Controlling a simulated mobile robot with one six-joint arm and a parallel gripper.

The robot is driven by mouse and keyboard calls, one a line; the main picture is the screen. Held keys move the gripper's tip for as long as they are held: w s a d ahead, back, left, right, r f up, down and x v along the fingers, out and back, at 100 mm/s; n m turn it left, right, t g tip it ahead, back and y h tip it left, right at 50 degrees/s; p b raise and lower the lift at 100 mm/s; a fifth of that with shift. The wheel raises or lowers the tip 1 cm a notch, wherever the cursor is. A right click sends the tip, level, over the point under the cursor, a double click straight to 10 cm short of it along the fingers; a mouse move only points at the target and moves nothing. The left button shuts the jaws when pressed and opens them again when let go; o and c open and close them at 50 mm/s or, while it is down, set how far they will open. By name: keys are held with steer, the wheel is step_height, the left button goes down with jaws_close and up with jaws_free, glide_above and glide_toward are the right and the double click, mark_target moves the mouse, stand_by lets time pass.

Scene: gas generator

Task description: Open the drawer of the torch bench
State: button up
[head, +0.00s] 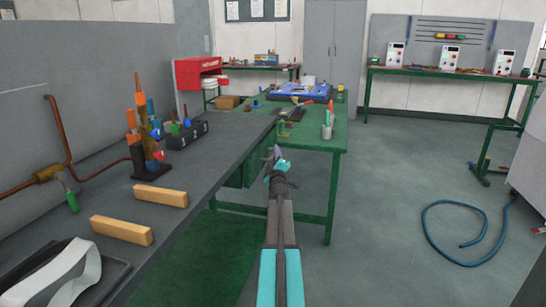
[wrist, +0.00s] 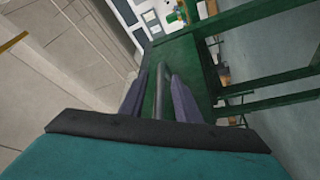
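The torch bench (head: 160,220) with its dark grey top runs along the left of the head view. A green drawer front (head: 234,174) shows below its top at the far right end, and is partly hidden by my arm. My gripper (head: 275,158) is at that front. In the wrist view, the drawer's green front (wrist: 188,58) lies ahead, with a dark bar handle (wrist: 163,90) standing out from it. The two purple-grey fingers of my gripper (wrist: 160,95) stand on either side of the handle, with gaps between. The drawer looks shut, though its edges are hard to see.
On the bench top are a torch stand (head: 150,165), a dark box (head: 188,135) and yellow bricks (head: 122,229). A green table (head: 325,148) with tools stands just beyond my gripper. The floor (head: 380,220) to the right is clear, apart from a blue hose (head: 428,228).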

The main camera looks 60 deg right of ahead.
jaws_close()
